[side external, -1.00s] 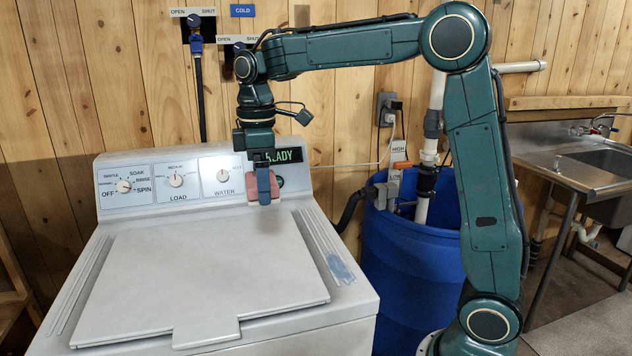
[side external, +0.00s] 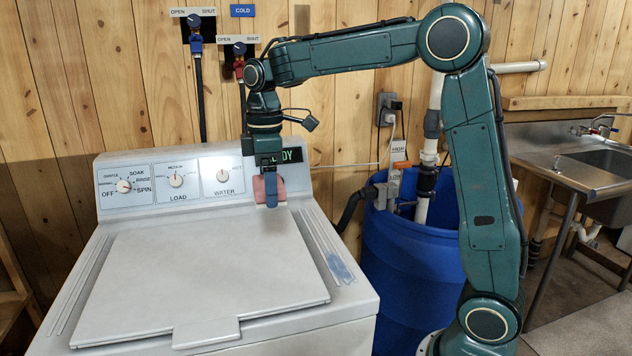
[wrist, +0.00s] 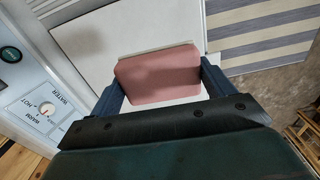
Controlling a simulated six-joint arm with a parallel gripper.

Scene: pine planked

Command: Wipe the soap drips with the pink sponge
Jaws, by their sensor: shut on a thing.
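The pink sponge (side external: 260,188) is between the fingers of my gripper (side external: 270,190), above the back right of the washer's top, in front of the control panel. In the wrist view the sponge (wrist: 158,75) spans the gap between both blue fingers of my gripper (wrist: 158,82), which is shut on it. A pale layer shows along the sponge's far edge. I cannot tell whether the sponge touches the washer. A blue smear, apparently the soap drips (side external: 340,267), lies on the ridged strip right of the lid, nearer the front than the sponge.
The white washer (side external: 355,295) has a closed lid (side external: 205,275) with a front tab. Its control panel (side external: 165,188) stands up at the back, close to my gripper. A blue barrel (side external: 405,270) stands to the right. A sink (side external: 600,160) is at the far right.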

